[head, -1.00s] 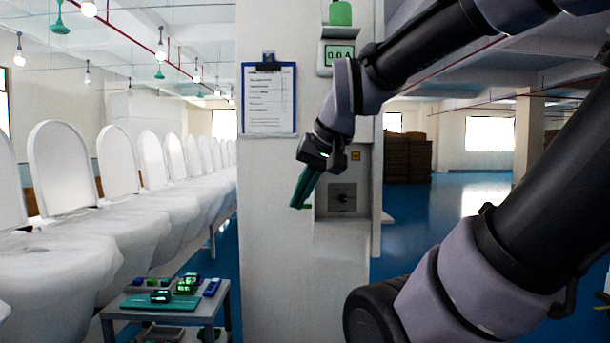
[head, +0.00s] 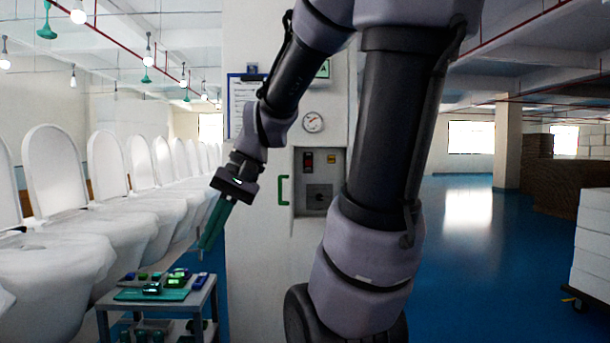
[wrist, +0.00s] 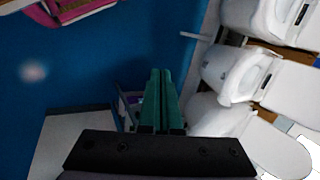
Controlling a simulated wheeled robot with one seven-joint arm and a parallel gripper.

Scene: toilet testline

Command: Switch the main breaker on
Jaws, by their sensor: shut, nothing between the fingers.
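A green handle (head: 283,190) stands at the box's left edge. My gripper (head: 204,246) points down, left of the box and apart from it. Its green fingers are together and empty in the wrist view (wrist: 160,78).
A grey cart (head: 207,297) with several small devices on a green mat stands below my gripper. White toilets (head: 120,235) line the left side. A clipboard (head: 238,105) and a round gauge (head: 313,122) are on the column. White boxes (head: 592,240) stand at right; blue floor between is clear.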

